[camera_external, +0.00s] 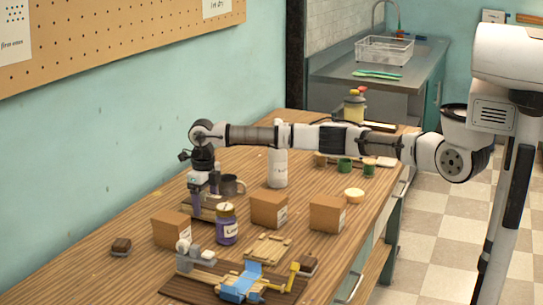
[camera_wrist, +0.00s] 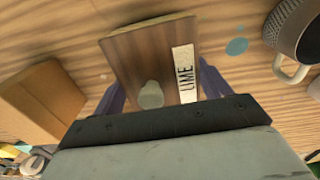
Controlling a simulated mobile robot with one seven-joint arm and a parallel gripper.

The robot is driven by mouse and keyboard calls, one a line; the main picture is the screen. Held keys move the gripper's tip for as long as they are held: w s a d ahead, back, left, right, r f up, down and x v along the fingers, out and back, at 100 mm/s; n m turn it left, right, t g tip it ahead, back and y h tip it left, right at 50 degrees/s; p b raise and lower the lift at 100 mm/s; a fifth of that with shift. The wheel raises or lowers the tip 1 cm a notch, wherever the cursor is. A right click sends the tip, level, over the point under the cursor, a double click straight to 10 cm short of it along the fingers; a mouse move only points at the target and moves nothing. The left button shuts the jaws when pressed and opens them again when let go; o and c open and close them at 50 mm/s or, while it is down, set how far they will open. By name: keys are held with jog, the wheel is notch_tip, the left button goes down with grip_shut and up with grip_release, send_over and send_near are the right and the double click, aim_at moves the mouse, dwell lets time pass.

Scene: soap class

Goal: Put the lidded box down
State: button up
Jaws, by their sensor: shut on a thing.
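The lidded box (camera_wrist: 140,50) is brown wood with a pale round knob on its lid and a white label reading "LIME". In the wrist view it sits between the two purple fingers of my gripper (camera_wrist: 160,92), which is shut on it. In the external view my gripper (camera_external: 205,190) points down over the table's left middle, and the box (camera_external: 204,212) shows low between the fingers, partly hidden. It is at or just above the tabletop; I cannot tell whether it touches.
A dark mug (camera_external: 231,186) stands close by on the right. A purple jar (camera_external: 227,224) and a cardboard box (camera_external: 171,230) stand in front. More cardboard boxes (camera_external: 269,210) and a white bottle (camera_external: 278,167) are to the right. The wooden table (camera_external: 130,205) is clear toward the wall.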

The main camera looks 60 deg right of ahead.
jog(key=shift+f, duration=0.4)
jog(key=shift+f, duration=0.15)
jog(key=o, duration=1.1)
notch_tip(320, 180, up, 12)
jog(key=b, duration=0.4)
